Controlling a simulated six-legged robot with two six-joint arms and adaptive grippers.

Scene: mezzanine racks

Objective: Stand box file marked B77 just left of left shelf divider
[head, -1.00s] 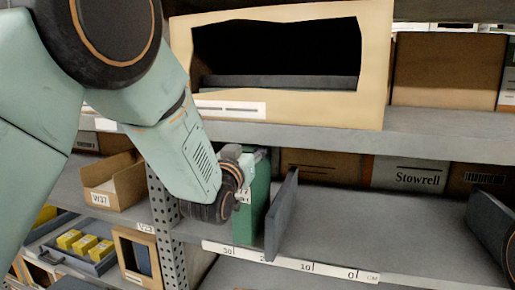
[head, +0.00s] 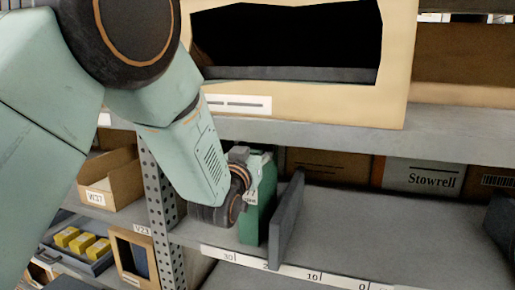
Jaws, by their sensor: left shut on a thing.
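A green box file (head: 257,211) stands upright on the grey shelf, just left of the left shelf divider (head: 287,219), a dark upright plate. A narrow gap seems to show between them at the front. A label on the file is mostly hidden, with only part of its marking showing. My left gripper (head: 247,181) is at the upper left side of the file and is shut on it; its fingers are partly hidden by my wrist. My right gripper is not in view.
A ruler strip (head: 313,276) runs along the shelf's front edge. A perforated post (head: 160,195) stands left of my wrist. A large open carton (head: 409,65) sits on the shelf above. Right of the divider the shelf is clear up to a dark object (head: 499,222).

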